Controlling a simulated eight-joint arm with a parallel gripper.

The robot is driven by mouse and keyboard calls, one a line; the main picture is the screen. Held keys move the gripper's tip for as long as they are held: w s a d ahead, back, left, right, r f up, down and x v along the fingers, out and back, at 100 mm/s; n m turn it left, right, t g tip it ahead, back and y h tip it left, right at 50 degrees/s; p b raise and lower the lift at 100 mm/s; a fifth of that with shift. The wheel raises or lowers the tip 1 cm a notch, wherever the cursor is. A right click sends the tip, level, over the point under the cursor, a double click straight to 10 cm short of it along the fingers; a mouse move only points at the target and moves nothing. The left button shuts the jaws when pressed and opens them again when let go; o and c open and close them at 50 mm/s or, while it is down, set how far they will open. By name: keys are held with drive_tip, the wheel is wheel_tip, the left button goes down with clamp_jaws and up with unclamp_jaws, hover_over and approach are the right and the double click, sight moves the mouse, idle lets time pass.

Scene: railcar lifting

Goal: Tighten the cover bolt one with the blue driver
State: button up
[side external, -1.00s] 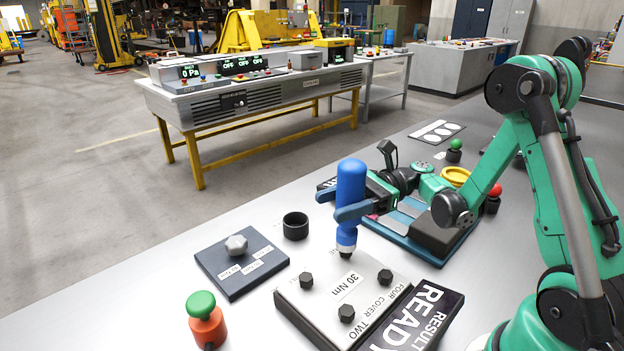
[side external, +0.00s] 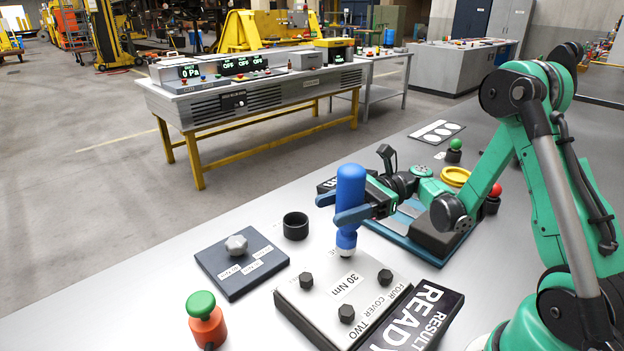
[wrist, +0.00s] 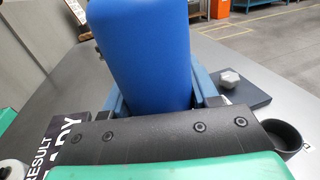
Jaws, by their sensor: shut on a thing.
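My gripper (side external: 340,207) is shut on the blue driver (side external: 351,185) and holds it upright, nose down. The driver's blue body also fills the middle of the wrist view (wrist: 145,50). Its nose stands at the far corner of the light grey cover (side external: 318,295). The bolt at that corner is almost fully hidden by the nose, and I cannot tell how deep it sits in the driver. Several dark hex bolts show on the other corners, among them one at the left (side external: 306,280) and one at the right (side external: 385,277). The label for bolt one is not readable.
The READY result display (side external: 420,315) lies along the cover's right side. A dark blue plate with a grey knob (side external: 236,245) and a black ring holder (side external: 296,226) stand to the left. A red post with a green button (side external: 205,320) stands in front. Bench between them is clear.

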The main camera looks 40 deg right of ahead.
sight(339, 187)
drive_tip(key=shift+f, duration=0.7)
idle(1.9)
drive_tip(key=shift+r, duration=2.5)
